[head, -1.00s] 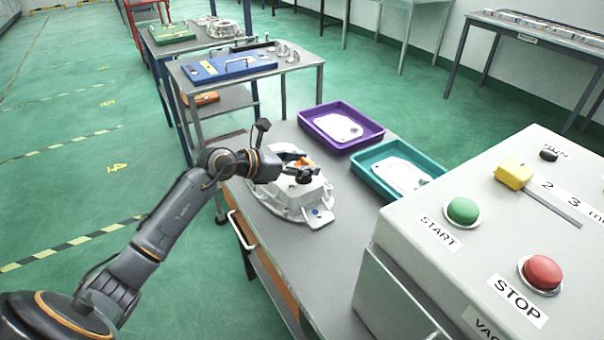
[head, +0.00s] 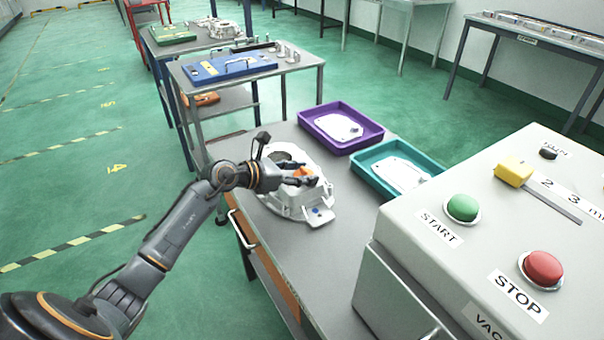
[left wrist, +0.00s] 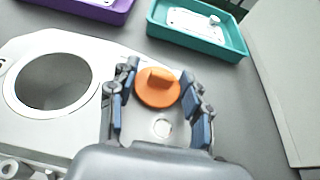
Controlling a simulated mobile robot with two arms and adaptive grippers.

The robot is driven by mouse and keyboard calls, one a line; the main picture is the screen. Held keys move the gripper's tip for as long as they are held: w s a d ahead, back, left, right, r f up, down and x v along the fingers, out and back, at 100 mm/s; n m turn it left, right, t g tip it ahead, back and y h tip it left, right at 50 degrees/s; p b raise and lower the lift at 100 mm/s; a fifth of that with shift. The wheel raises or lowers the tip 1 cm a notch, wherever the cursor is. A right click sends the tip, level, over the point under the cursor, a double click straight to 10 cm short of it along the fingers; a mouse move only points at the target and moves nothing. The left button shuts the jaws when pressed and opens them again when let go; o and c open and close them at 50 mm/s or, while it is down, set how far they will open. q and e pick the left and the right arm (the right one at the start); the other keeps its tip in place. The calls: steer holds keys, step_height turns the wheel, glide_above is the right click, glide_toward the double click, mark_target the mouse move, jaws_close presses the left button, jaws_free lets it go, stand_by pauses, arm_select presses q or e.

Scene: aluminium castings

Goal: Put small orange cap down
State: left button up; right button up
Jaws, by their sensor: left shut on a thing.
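The small orange cap (left wrist: 158,87) is round with a raised grip tab. My left gripper (left wrist: 160,80) is shut on it, one finger on each side, in the left wrist view. The head view shows my left gripper (head: 308,178) at the pale aluminium casting (head: 290,208), with a bit of the orange cap (head: 302,171) showing. The casting (left wrist: 35,130) has a large round opening left of the cap and a small hole below the cap in the wrist picture. I cannot tell whether the cap touches the casting. My right gripper is out of view.
A purple tray (head: 318,115) and a teal tray (head: 358,174), each holding a pale flat part, stand behind the casting on the grey table (head: 300,260). A control box (head: 500,240) with START and STOP buttons stands at the right. A blue plate (head: 225,68) lies on a further table.

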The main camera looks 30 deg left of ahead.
arm_select(q)
steer(key=o, duration=0.6)
steer(key=shift+s+d+f+g, duration=0.1)
steer(key=shift+s+f+g, duration=0.05)
steer(key=shift+f, duration=0.35)
steer(key=shift+s+d+f+g, duration=0.1)
steer(key=shift+s+f+g, duration=0.05)
steer(key=shift+f, duration=0.3)
steer(key=shift+o, duration=0.6)
steer(key=shift+w+d, duration=0.1)
steer(key=shift+r+p, duration=0.3)
steer(key=shift+r, duration=0.05)
steer(key=shift+r+p, duration=0.5)
steer(key=shift+r, duration=0.05)
steer(key=shift+s+a+f+b, duration=0.15)
steer(key=shift+s+a+b, duration=0.3)
steer(key=shift+s+a, duration=0.25)
steer(key=b+v, duration=0.1)
steer(key=v, duration=0.9)
steer(key=shift+r, duration=0.5)
steer(key=shift+w+a, duration=0.1)
